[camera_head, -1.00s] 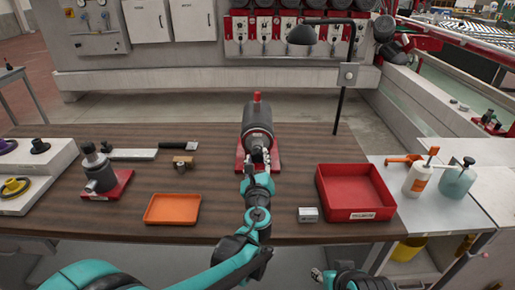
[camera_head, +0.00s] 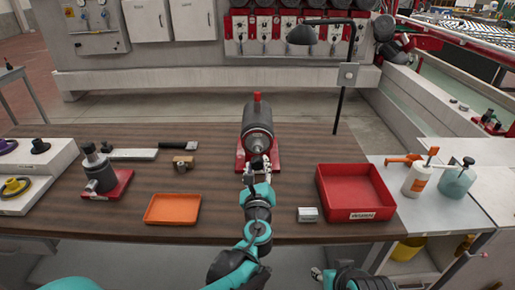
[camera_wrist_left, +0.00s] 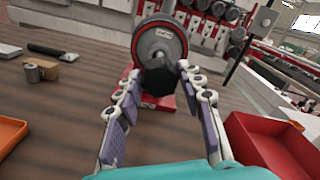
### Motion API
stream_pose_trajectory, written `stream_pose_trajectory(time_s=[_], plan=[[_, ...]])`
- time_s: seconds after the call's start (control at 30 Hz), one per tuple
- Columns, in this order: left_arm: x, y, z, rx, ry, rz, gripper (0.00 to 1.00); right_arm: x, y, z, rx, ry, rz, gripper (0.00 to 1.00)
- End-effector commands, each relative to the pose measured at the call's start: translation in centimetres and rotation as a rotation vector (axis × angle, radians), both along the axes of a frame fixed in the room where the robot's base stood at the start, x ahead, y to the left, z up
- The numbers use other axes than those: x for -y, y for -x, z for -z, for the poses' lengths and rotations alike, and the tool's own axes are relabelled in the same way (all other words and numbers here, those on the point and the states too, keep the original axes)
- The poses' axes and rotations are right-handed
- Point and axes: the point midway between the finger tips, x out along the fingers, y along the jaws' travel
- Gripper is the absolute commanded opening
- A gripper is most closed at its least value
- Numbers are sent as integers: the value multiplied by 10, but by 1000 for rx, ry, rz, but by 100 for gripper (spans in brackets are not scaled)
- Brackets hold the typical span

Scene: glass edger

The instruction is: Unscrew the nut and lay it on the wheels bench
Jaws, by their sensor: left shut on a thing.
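The grey spindle unit (camera_head: 258,118) stands on a red base at the middle of the brown wooden bench (camera_head: 150,222). In the left wrist view its round wheel face (camera_wrist_left: 159,42) and bare shaft end show ahead. My left gripper (camera_head: 257,168) is just in front of the spindle on the near side. It is shut on the dark nut (camera_wrist_left: 159,82), which shows between its fingertips in the left wrist view, apparently off the shaft end. Only a small part of my right gripper (camera_head: 318,274) shows at the bottom edge, and its jaws cannot be made out.
An orange tray (camera_head: 173,209) lies left of my left arm. A red bin (camera_head: 357,190) and a small grey block (camera_head: 308,214) are to the right. A second spindle on a red base (camera_head: 98,170) stands left.

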Motion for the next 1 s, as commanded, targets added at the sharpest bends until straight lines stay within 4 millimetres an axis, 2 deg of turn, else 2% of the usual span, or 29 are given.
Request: stream_pose_trajectory(time_s=[0.7, 1.0], plan=[[0, 77, -1, 0, 0, 1, 3, 0, 0, -10, 0, 0, 0, 40], [0, 93, 0, 0, 0, 0, 3, 0, 0, -12, 0, 0, 0, 40]])
